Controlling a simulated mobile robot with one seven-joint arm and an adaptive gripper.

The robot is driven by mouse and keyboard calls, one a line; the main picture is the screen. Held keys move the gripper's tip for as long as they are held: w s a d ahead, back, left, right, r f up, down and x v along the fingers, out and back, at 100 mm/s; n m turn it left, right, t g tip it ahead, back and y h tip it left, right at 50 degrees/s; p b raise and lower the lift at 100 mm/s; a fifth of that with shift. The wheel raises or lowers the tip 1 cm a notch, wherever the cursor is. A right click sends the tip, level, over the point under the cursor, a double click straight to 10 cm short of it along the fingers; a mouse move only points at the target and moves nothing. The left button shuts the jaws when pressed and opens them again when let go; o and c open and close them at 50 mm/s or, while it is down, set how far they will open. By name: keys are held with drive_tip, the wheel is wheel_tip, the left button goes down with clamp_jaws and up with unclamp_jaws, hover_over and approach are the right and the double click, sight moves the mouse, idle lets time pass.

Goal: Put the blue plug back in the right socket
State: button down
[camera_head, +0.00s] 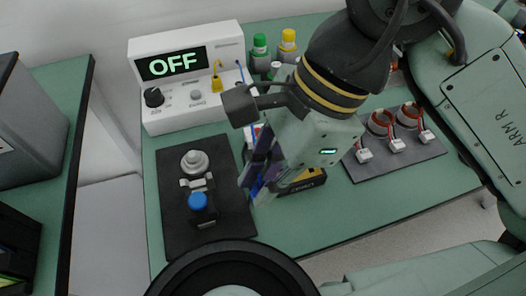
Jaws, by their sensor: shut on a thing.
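The white tester (180,110) stands at the back left, with a lit display (172,64) reading OFF. A yellow plug (217,84) sits on its front with a yellow lead above it. A blue lead (241,72) comes from the tester's right part and passes down behind my arm. My gripper (256,186) points down over the table, in front of the tester and apart from it. It is shut on the blue plug (256,188), of which only a little blue shows between the dark fingers. The right socket is hidden behind my wrist.
A black mat (170,165) holds a fixture with a blue knob (198,201). Green and yellow-capped bottles (260,47) stand behind my wrist. A grey mat with several wired copper coils (381,122) lies right. A black-and-yellow item (304,181) lies beside my gripper.

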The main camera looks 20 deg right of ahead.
drive_tip(key=shift+s+a, duration=0.1)
drive_tip(key=shift+s, duration=0.25)
drive_tip(key=shift+r+p, duration=0.8)
drive_tip(key=shift+r, duration=0.85)
drive_tip(key=shift+w, duration=0.15)
drive_tip(key=w+d, duration=0.1)
drive_tip(key=w, duration=0.8)
drive_tip(key=w+d, duration=0.1)
drive_tip(key=w, duration=0.8)
drive_tip(key=w+d, duration=0.2)
drive_tip(key=w, duration=0.7)
drive_tip(key=shift+w, duration=0.4)
drive_tip(key=shift+f, duration=0.2)
